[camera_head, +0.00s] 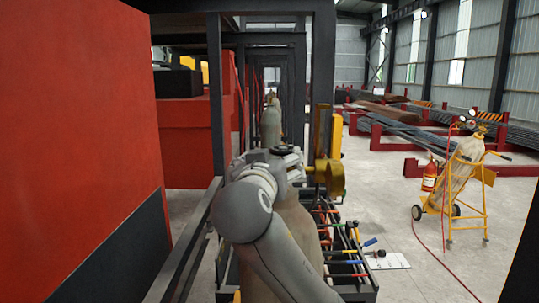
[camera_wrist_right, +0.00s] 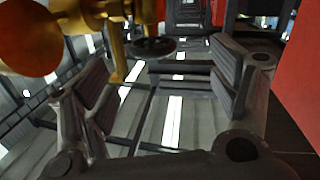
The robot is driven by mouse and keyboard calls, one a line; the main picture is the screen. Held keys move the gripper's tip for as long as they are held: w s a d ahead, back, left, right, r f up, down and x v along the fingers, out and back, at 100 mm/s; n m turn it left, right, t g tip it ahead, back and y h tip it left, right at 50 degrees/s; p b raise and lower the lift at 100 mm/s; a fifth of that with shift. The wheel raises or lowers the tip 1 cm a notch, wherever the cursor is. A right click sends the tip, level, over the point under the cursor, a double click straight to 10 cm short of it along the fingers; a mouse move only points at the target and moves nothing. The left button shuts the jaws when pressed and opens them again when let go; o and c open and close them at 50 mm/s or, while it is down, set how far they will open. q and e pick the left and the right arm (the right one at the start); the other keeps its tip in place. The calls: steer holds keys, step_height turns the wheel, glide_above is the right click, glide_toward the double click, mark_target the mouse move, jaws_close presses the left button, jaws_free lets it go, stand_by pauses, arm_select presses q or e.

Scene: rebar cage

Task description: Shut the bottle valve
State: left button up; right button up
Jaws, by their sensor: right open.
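The bottle (camera_head: 298,228) is a brownish cylinder in the middle of the head view, largely hidden behind my right arm. Its brass valve body (camera_head: 328,176) shows to the right of my right gripper (camera_head: 277,161). A small black handwheel (camera_head: 283,149) shows at the gripper. In the right wrist view, the brass fitting (camera_wrist_right: 118,40) is at the upper left. The black handwheel (camera_wrist_right: 153,47) appears between the open fingers, toward their tips. No contact is visible between the finger pads and the wheel. My left gripper is not in view.
A large red panel (camera_head: 78,120) fills the left. Another cylinder (camera_head: 271,127) stands behind the gripper. Tools with coloured handles (camera_head: 345,250) lie right of the bottle. A yellow cart (camera_head: 466,180) with a cylinder stands on the right. Open floor lies between them.

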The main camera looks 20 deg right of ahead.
mark_target(283, 149)
steer(key=shift+m, duration=0.7)
steer(key=p+x, duration=0.1)
steer(key=x, duration=0.2)
steer(key=p+x, duration=0.2)
steer(key=d+r+p+x, duration=0.1)
steer(key=x, duration=0.2)
steer(key=shift+d+p, duration=0.25)
steer(key=shift+p, duration=0.15)
steer(key=shift+w+d+f, duration=0.15)
steer(key=shift+w+d, duration=0.1)
steer(key=shift+w, duration=0.25)
steer(key=c, duration=1)
steer(key=shift+c, duration=0.2)
steer(key=shift+h, duration=0.3)
